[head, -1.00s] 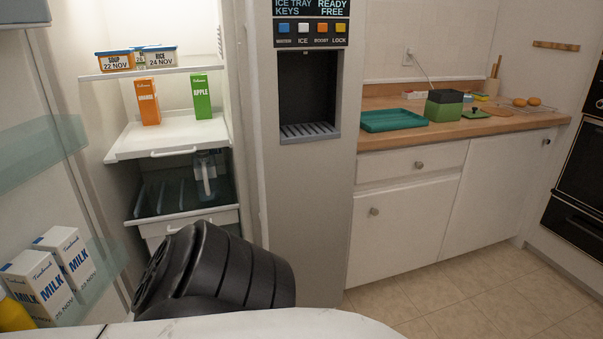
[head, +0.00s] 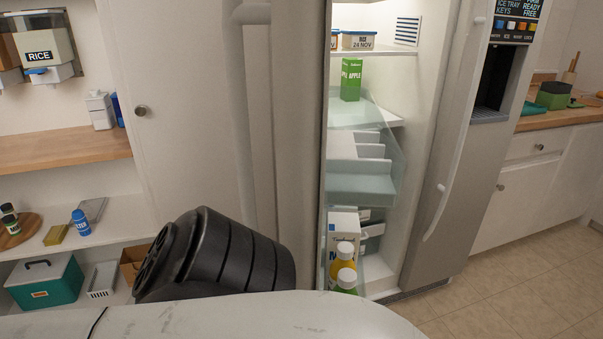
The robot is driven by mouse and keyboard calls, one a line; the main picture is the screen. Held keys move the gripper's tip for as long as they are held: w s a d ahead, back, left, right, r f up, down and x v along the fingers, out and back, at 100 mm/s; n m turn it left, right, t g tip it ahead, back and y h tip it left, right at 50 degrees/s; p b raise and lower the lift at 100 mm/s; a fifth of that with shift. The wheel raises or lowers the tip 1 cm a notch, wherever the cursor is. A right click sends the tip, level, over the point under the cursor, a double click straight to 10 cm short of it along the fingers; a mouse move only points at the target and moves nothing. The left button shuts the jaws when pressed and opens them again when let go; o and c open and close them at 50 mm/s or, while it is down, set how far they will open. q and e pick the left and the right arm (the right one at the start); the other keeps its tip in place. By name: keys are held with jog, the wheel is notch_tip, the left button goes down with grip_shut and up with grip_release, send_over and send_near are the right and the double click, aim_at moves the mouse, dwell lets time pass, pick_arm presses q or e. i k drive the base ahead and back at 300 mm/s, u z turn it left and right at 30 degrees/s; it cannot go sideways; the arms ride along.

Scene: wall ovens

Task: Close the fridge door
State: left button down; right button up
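The fridge door (head: 290,130) is a tall light panel left of centre in the head view. It stands partly open, with the lit fridge interior (head: 400,95) showing to its right. A long vertical handle (head: 238,110) runs along the door's outer side. A black ribbed part of my arm (head: 225,258) is in front of the door's lower part. Neither gripper is in view.
The neighbouring fridge panel (head: 450,150), with handle and dispenser, is at right. An apple carton (head: 351,79) and rice box (head: 357,41) stand inside. Open shelves (head: 60,150) with jars and a green box (head: 45,283) are at left. Tiled floor (head: 500,290) is clear at lower right.

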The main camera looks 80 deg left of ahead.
aim_at(318, 166)
jog(key=u, duration=0.3)
jog(key=k, duration=0.5)
jog(key=u, duration=0.5)
